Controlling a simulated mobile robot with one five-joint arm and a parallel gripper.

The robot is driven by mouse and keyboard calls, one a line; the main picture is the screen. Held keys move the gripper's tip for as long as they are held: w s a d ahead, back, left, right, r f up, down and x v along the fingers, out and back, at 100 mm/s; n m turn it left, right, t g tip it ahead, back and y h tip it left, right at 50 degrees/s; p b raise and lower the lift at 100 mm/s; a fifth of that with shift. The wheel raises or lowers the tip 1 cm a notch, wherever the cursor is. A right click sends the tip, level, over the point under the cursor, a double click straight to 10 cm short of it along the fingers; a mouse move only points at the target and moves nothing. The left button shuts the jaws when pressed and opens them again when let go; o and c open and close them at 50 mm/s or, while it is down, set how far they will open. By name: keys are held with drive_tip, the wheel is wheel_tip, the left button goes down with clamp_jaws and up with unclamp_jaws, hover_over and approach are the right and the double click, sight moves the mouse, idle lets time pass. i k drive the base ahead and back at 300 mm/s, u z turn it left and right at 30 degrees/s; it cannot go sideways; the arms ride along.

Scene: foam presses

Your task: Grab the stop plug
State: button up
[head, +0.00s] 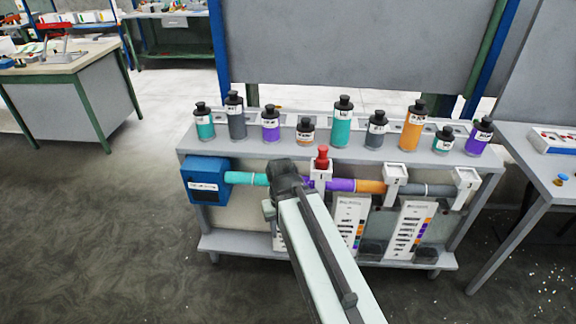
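A small red plug with a rounded knob (322,158), which looks like the stop plug, stands upright in a white bracket (319,173) at the middle of the coloured tube. My arm reaches up from the bottom of the picture. Its dark end, my gripper (285,177), is just left of the plug in the picture and covers part of the tube. The fingers cannot be made out, so whether they are open or shut is hidden. The plug looks apart from my gripper, but depth is hard to judge.
The tube (372,187) runs right from a blue box (207,181) through two more white brackets (396,173) (464,181). Several bottles (342,125) stand on the grey bench top (190,142) behind. White cards (350,222) hang below. A table (560,170) stands at right; the left floor is clear.

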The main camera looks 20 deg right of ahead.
sight(322, 161)
drive_tip(key=u, duration=3.2)
drive_tip(key=k, duration=2.35)
drive_tip(key=z, duration=0.55)
drive_tip(key=i, duration=1)
drive_tip(key=u, duration=0.1)
